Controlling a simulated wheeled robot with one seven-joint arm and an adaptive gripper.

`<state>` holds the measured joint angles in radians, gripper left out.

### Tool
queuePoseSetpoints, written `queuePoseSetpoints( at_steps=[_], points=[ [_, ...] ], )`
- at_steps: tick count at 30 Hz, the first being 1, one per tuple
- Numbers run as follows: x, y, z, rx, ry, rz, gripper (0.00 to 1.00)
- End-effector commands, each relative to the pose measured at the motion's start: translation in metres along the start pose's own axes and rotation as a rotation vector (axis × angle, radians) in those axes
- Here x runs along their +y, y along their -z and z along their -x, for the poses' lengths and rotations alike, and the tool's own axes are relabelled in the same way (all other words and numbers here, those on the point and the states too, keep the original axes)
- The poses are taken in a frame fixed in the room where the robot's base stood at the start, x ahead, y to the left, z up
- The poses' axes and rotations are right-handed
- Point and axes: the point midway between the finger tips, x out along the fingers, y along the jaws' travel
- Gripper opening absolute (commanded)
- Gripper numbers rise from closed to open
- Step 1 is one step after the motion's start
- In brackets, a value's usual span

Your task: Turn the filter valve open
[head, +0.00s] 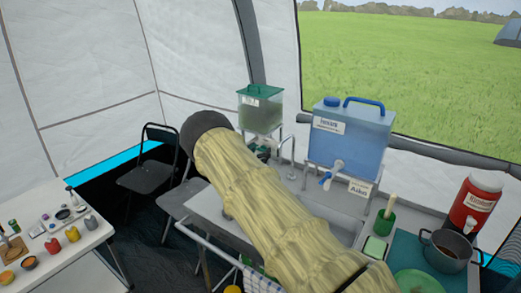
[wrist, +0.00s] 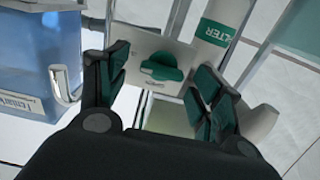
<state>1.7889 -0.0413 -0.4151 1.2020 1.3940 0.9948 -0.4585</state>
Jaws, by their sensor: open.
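The green filter valve handle (wrist: 160,67) sits on a pale plate in the wrist view. A white tube with a green "FILTER" label (wrist: 222,30) stands just right of it. My gripper (wrist: 158,85) is open, with one green-padded finger on each side of the handle. The fingers look apart from the handle, and nothing is held. In the head view, the green-lidded tank (head: 260,108) stands at the back of the counter. My arm in its yellowish sleeve crosses in front, and the valve cannot be made out clearly there.
A blue water container (head: 350,135) stands right of the tank; it also shows at the left in the wrist view (wrist: 40,60). A thin metal spout (wrist: 66,85) is beside my left finger. A red dispenser (head: 474,205) and a pot (head: 446,250) are at the right.

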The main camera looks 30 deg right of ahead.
Motion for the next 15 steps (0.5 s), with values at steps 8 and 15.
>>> queuePoseSetpoints(
  at_steps=[8,15],
  points=[
    [0.0007,-0.0007,-0.0089,0.0,0.0,0.001,0.66],
    [0.0005,-0.0007,-0.0086,0.0,0.0,0.001,0.53]
  ],
)
